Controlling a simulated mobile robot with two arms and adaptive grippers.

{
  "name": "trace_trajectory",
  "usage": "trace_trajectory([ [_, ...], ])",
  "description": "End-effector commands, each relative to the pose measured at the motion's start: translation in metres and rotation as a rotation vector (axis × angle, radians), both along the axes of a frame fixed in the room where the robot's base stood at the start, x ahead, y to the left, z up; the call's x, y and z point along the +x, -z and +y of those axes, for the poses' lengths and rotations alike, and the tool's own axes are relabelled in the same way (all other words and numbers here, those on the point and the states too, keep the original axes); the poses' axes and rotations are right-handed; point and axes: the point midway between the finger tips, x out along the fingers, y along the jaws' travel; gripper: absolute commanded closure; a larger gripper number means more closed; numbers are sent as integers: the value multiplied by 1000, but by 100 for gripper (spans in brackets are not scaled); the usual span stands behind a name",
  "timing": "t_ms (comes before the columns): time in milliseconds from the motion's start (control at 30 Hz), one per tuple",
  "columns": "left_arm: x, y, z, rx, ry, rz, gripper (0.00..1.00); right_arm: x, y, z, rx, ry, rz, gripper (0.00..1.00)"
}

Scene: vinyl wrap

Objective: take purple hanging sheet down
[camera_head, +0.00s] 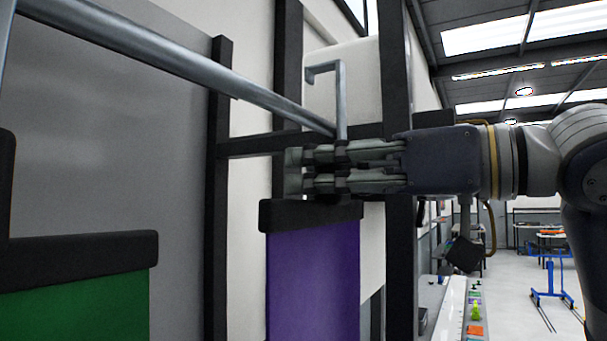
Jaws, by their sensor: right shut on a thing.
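The purple hanging sheet (313,280) hangs at the lower middle, with a black bar (310,215) along its top edge. A grey metal hook (341,100) rises above it, its bent top free in the air beside the rail's end. My right gripper (298,170) comes in from the right, just above the black bar. Its fingers are shut around the lower part of the hook's stem. The fingers hide where the hook meets the bar. My left gripper is not in view.
A long metal rail (170,60) runs from the upper left to near the hook. A green sheet (75,305) with a black top bar hangs at the lower left. Dark frame posts (218,190) stand behind. Open floor and a blue stand (550,285) lie at the right.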

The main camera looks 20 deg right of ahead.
Motion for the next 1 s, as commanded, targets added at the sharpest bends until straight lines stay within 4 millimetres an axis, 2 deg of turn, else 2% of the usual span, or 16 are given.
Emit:
trace_trajectory([
  [800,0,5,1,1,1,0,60,-52,-1,-41,1,1,-3,100],
  [1000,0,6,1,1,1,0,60,-57,-1,-45,0,1,-2,100],
])
